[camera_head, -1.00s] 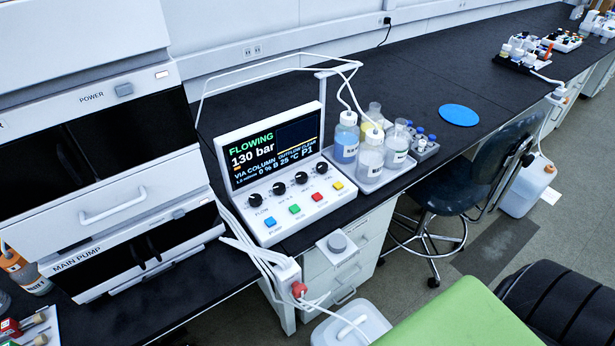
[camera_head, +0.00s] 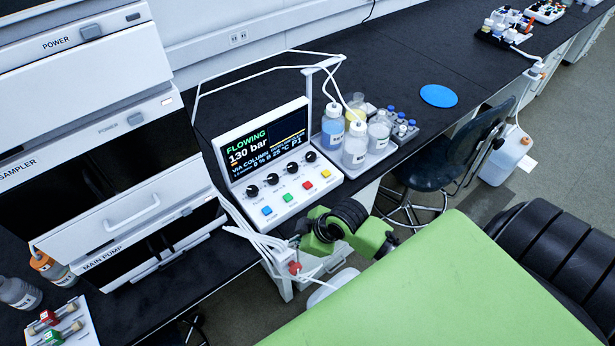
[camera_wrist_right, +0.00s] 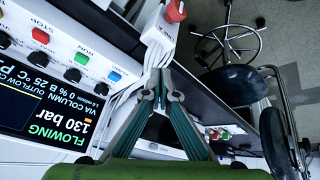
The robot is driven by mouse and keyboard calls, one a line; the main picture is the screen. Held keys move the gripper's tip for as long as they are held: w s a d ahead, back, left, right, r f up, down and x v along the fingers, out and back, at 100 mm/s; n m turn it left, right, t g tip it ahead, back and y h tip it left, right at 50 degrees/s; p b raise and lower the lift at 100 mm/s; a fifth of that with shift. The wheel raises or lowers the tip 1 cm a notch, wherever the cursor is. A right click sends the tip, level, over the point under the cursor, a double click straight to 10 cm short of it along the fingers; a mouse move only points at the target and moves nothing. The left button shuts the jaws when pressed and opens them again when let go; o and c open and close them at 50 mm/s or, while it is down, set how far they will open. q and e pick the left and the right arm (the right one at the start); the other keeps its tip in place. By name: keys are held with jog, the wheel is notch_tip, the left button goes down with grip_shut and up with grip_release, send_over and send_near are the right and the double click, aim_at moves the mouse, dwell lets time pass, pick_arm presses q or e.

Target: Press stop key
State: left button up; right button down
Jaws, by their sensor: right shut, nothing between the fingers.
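The control box (camera_head: 262,197) stands on the dark bench with its screen lit, reading FLOWING, 130 bar. The red stop key (camera_head: 308,187) is in the front row, between the green key (camera_head: 288,198) and the yellow key (camera_head: 325,174). In the right wrist view the red key (camera_wrist_right: 40,35), labelled STOP, is at upper left. My right gripper (camera_head: 301,230) is in front of the box's lower edge, apart from the keys. Its fingers (camera_wrist_right: 160,76) are shut and empty, tips near the white cables. My left gripper is not in view.
A white box with a red knob (camera_head: 295,268) and white cables sits below the bench edge, close to my right gripper. A tray (camera_head: 375,160) of bottles stands right of the control box. The main pump stack (camera_head: 110,180) is at left. A blue disc (camera_head: 438,96) lies farther back.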

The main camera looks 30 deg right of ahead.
jog(key=w+d+r+n+t, duration=0.2)
jog(key=w+d+n, duration=0.1)
jog(key=w+d, duration=0.65)
notch_tip(320, 180, up, 4)
jog(key=t, duration=0.2)
send_over(309, 186)
jog(key=shift+w+d+r, duration=0.1)
jog(key=shift+r, duration=0.05)
notch_tip(309, 186, down, 8)
jog(key=b, duration=0.6)
jog(key=shift+f+b, duration=0.45)
jog(key=shift+b, duration=0.05)
jog(key=shift+f+b, duration=0.4)
jog(key=shift+b, duration=0.05)
